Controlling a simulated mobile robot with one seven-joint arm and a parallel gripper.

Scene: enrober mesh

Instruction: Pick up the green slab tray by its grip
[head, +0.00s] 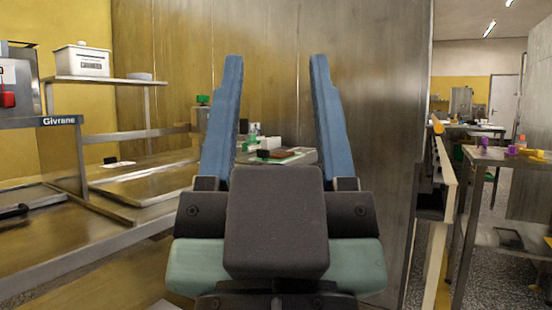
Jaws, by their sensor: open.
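My gripper (276,62) is large in the foreground, with its two blue fingers wide apart and nothing between them. Beyond it, seen through the gap between the fingers, a thin green tray (301,157) with a brown slab (286,153) on it lies on a distant metal table. A small black block (263,154) is at the tray's left end; I cannot tell whether it is the grip. The gripper is well apart from the tray, and its dark body hides the area below the tray.
A metal bench (140,185) with a shelf (105,81) and a white box (83,60) stands at left. White and green items are beside the tray. A tall metal panel (385,120) rises behind the gripper. Another table (500,157) with small coloured objects is at right.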

